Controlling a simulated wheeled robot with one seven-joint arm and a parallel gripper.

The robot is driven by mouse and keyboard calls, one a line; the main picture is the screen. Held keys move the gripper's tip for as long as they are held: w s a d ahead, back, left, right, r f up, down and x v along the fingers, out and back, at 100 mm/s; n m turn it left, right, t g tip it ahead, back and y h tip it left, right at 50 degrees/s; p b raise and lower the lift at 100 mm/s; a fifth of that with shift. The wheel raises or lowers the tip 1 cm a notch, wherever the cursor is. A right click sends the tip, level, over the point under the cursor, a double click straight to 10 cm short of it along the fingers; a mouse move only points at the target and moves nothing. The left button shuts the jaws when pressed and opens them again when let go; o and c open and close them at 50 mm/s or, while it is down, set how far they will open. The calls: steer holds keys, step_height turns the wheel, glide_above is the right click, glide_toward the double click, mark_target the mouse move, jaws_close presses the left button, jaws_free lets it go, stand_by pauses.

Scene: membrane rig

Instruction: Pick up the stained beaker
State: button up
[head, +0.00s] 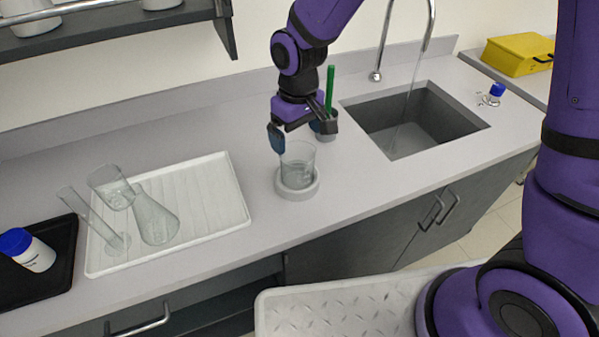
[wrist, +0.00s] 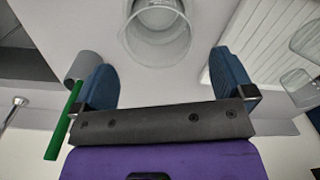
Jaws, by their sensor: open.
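A clear glass beaker (head: 297,166) with a greyish band low inside stands upright on a round pale base (head: 297,190) on the counter. Whether that grey is a stain or liquid I cannot tell. My gripper (head: 303,133) is open and empty, at the beaker's far side near its rim. In the wrist view the beaker (wrist: 158,35) lies ahead of my gripper (wrist: 166,78), between the lines of the two fingers but apart from them. Another beaker (head: 110,187) is on the white draining tray (head: 240,215); it looks clear.
A conical flask (head: 156,222) and a glass cylinder (head: 88,218) share the tray. A grey cup with a green stick (head: 330,88) stands close behind my gripper. A sink (head: 465,125) with running water is to the right. A blue-capped bottle (head: 30,250) is at far left.

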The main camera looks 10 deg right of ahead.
mark_target(298, 164)
step_height(298, 164, down, 10)
steer(key=shift+r, duration=0.15)
steer(key=c, duration=0.8)
